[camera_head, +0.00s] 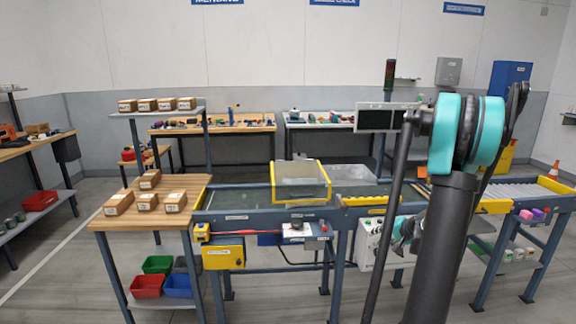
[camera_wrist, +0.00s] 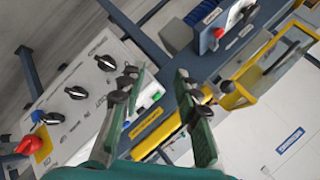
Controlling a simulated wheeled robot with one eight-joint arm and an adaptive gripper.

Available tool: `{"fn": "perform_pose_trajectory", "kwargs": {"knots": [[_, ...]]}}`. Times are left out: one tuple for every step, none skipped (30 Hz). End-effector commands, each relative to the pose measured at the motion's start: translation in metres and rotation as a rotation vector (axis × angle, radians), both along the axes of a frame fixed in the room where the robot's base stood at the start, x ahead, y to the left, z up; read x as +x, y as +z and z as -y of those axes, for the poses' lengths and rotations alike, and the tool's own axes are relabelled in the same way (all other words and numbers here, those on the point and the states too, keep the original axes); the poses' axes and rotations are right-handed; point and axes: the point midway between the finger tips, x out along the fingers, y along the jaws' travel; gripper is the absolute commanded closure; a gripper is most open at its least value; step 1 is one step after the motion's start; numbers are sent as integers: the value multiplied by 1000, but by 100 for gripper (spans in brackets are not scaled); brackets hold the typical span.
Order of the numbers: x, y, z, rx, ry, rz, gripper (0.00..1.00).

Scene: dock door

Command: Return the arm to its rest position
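My arm (camera_head: 445,220) rises at the right of the head view, with its teal joint (camera_head: 465,133) high in front of the conveyor. My gripper (camera_wrist: 160,84) shows in the wrist view with its two dark green fingers apart and nothing between them. In the head view the gripper is partly hidden behind my arm, near the control box. In the wrist view the grey control box (camera_wrist: 72,122) with black knobs and a red button (camera_wrist: 28,145) lies left of the fingers. Whether a finger touches it I cannot tell.
The conveyor (camera_head: 250,197) runs across the middle and carries a yellow-framed clear guard (camera_head: 300,182). A wooden table (camera_head: 110,222) with cardboard boxes stands at the left, with coloured bins (camera_head: 146,286) below. A yellow rail (camera_wrist: 158,130) lies beyond the fingers. Floor at front left is clear.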

Motion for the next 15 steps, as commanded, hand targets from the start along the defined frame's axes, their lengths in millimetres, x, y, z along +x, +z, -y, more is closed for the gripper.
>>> {"fn": "perform_pose_trajectory", "kwargs": {"knots": [[-13,6,-20,-31,32,-18,68],[-20,8,-30,-53,50,-30,68],[-30,10,-42,-81,71,-45,68],[-38,12,-51,-103,89,-56,68],[-47,14,-59,-124,105,-66,68],[-58,16,-70,-153,127,-79,68],[-67,17,-78,-174,144,-89,68],[-76,17,-85,-197,160,-99,68],[-89,18,-95,-227,183,-111,68],[-98,19,-101,-249,199,-120,68],[-108,19,-107,-272,216,-128,68],[-121,19,-115,-302,238,-138,68],[-131,19,-120,-325,254,-145,68],[-141,19,-125,-349,271,-153,68],[-154,19,-131,-380,292,-162,68]]}}
